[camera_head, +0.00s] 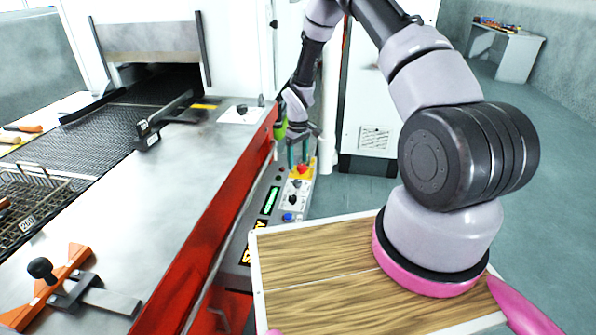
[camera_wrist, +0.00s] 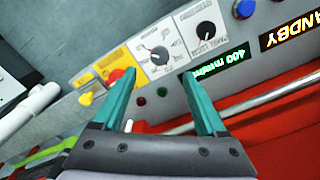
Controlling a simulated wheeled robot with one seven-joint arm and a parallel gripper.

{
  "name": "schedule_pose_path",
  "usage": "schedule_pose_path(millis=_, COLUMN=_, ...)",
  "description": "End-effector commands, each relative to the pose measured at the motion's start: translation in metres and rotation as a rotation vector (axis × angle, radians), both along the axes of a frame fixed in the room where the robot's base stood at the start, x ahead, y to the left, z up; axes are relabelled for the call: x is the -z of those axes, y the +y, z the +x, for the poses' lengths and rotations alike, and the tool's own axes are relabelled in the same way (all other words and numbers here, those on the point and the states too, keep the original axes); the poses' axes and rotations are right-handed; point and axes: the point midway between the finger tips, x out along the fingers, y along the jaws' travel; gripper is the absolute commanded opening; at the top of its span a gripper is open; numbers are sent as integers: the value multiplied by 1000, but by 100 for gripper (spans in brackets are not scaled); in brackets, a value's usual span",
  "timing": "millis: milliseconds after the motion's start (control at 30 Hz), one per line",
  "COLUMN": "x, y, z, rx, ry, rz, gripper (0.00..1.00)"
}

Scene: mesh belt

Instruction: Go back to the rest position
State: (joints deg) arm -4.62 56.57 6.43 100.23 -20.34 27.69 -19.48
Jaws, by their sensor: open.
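My gripper (camera_head: 298,152) is at the far end of the control panel (camera_head: 262,222), on the side of the red-fronted machine. Its two teal fingers are apart, with nothing between them. In the wrist view my gripper (camera_wrist: 158,76) points at the panel, its fingertips near a white plate with a black knob (camera_wrist: 160,56). The left finger partly hides a red button on a yellow plate (camera_wrist: 108,60). I cannot tell whether the fingers touch the panel. My arm reaches forward from the wooden-topped base.
A green speed display (camera_wrist: 216,66), an amber STANDBY display (camera_wrist: 290,33) and a blue button (camera_wrist: 244,8) are on the panel. A metal rail (camera_wrist: 262,100) runs alongside. The mesh belt (camera_head: 95,140) lies left. Open floor (camera_head: 340,198) lies right, with a far table (camera_head: 505,50).

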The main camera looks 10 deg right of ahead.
Motion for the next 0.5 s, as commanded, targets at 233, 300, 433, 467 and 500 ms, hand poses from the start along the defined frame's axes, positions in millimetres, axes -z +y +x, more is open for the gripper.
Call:
schedule_pose_path(millis=233, x=-19, y=0, z=0, rx=-1, ry=0, rz=0, gripper=74)
schedule_pose_path(millis=300, x=-20, y=0, z=0, rx=-1, ry=0, rz=0, gripper=74)
schedule_pose_path(millis=433, x=-20, y=0, z=0, rx=-1, ry=0, rz=0, gripper=74)
schedule_pose_path(millis=467, x=-19, y=0, z=0, rx=-1, ry=0, rz=0, gripper=74)
schedule_pose_path(millis=500, x=-20, y=0, z=0, rx=-1, ry=0, rz=0, gripper=74)
